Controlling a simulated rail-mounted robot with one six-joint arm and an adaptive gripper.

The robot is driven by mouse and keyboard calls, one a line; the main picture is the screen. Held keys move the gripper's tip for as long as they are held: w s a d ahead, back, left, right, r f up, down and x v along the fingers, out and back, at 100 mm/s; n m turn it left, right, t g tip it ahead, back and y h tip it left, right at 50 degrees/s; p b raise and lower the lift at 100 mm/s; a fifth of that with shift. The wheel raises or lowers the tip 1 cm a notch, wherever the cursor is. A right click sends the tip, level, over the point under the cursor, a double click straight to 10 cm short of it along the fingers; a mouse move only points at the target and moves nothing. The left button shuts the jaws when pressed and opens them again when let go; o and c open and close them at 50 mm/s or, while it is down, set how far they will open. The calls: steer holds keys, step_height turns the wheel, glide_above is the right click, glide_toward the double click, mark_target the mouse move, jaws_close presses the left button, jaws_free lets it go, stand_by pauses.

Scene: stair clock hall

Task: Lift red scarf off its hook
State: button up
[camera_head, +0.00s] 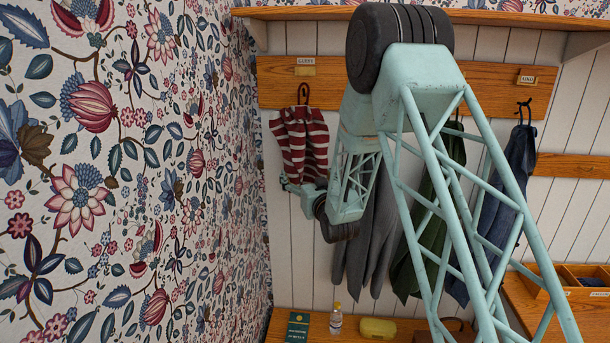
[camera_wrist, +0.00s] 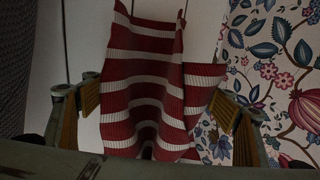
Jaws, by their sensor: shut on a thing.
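The red scarf (camera_head: 303,143), red with white stripes, hangs from a dark hook (camera_head: 303,93) on the wooden rail at the left, below a small label. My gripper (camera_head: 300,187) is at the scarf's lower part, shut on it. In the wrist view the scarf (camera_wrist: 145,85) hangs between the two ridged yellowish finger pads of my gripper (camera_wrist: 160,122). In the head view the scarf's top still sits at the hook.
Grey (camera_head: 373,235), green (camera_head: 432,215) and blue (camera_head: 507,185) garments hang to the right, partly behind my arm. A flowered wall (camera_head: 120,180) stands close on the left. Below, a wooden bench holds a small bottle (camera_head: 336,318), a yellow case (camera_head: 378,329) and a green book (camera_head: 298,326).

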mark_target(300, 179)
steer(key=shift+s+a+b, duration=0.15)
steer(key=shift+s+b, duration=2.35)
steer(key=shift+s, duration=1.25)
steer(key=shift+s+a+b, duration=0.1)
steer(key=shift+s+b, duration=2)
steer(key=shift+s, duration=0.75)
